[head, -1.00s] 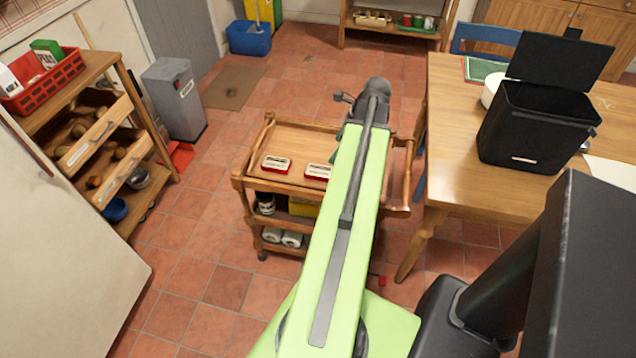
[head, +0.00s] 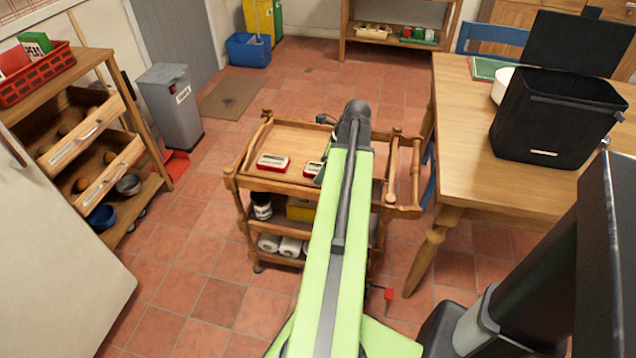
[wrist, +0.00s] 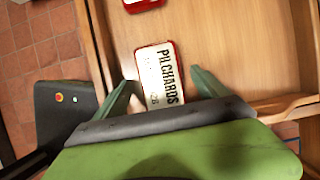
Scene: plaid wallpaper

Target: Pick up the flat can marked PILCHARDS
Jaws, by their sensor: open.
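The flat can marked PILCHARDS (wrist: 160,74) is red-rimmed with a white label and lies on the trolley top in the wrist view. My gripper (wrist: 163,82) is open, with one green finger on each side of the can's near part; I cannot tell whether they touch it. In the head view the right-hand can (head: 312,168) appears to be this one, partly covered by my arm. A second similar red-rimmed can (head: 273,163) lies to its left; its edge shows at the top of the wrist view (wrist: 143,4).
The wooden trolley (head: 290,137) has raised rails and lower shelves with jars and rolls. A table (head: 470,140) with a black open box (head: 550,120) stands to the right. A shelf unit (head: 150,190) stands at left. Floor between the shelf unit and trolley is clear.

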